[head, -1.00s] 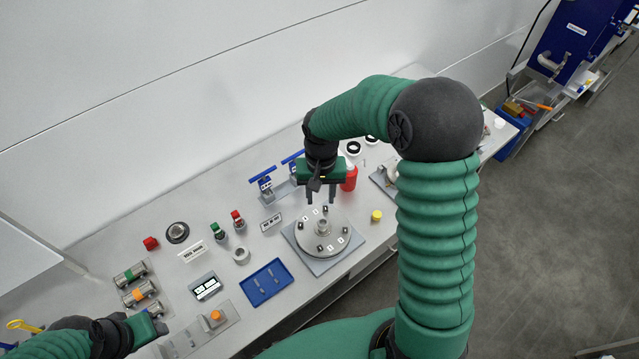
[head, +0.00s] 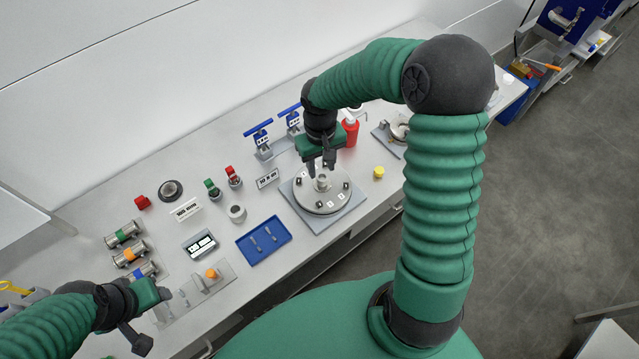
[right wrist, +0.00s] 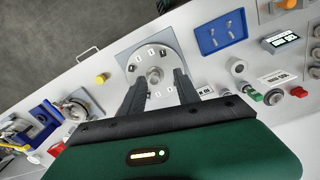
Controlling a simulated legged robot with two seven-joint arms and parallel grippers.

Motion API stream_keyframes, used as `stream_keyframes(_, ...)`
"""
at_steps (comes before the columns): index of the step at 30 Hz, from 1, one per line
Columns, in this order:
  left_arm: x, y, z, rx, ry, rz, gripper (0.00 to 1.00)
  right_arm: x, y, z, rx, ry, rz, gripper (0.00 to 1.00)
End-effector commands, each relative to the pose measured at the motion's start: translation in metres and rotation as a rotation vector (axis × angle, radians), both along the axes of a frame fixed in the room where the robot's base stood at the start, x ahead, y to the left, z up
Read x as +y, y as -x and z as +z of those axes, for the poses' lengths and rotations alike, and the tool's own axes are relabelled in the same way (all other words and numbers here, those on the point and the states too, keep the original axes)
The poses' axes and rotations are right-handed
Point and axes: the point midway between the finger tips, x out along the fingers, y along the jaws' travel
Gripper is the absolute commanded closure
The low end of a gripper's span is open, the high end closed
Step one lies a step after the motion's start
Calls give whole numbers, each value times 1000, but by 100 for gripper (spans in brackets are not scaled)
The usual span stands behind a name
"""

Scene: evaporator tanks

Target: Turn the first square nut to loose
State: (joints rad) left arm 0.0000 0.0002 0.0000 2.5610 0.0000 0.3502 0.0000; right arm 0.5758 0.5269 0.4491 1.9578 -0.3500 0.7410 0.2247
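A round metal flange (head: 325,207) lies on a square grey plate (head: 340,217) on the bench. It has a raised hub (head: 322,183) at its centre. Small dark square nuts and white number labels sit around its face; I cannot tell which nut is the first. My right gripper (head: 322,168) points down over the far side of the flange. In the right wrist view its two fingers (right wrist: 158,80) are apart with nothing seen between them, and the flange (right wrist: 162,66) shows beyond them. Some nuts are hidden by the fingers. My left gripper (head: 150,300) is at the lower left, away from the flange.
A blue tray (head: 263,255) with small metal parts lies left of the plate. Blue-handled valves (head: 262,140) and a red bottle (head: 350,131) stand behind. A yellow cap (head: 378,172) stands to the right.

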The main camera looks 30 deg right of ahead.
Motion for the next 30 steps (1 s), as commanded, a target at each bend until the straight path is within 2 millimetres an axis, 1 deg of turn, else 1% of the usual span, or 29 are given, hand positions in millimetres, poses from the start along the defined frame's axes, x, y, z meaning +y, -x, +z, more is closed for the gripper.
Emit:
stream_keyframes(1,0,0,-9,-1,0,0,49,4,2,-22,-3,-11,43,62)
stream_keyframes(5,0,-1,-2,-1,0,0,49,6,2,-32,-10,-14,69,62)
stream_keyframes(8,0,-1,3,-2,0,0,49,7,4,-52,-7,-16,67,62)
stream_keyframes(18,0,-1,21,-1,0,0,49,6,3,-140,-6,-15,66,62)
stream_keyframes(21,0,-1,26,-1,0,0,49,6,3,-162,-7,-14,65,62)
stream_keyframes(25,0,-1,29,-1,0,0,49,5,2,-180,-10,-12,64,62)
stream_keyframes(30,0,-1,30,-1,0,0,49,5,2,-188,-13,-12,63,62)
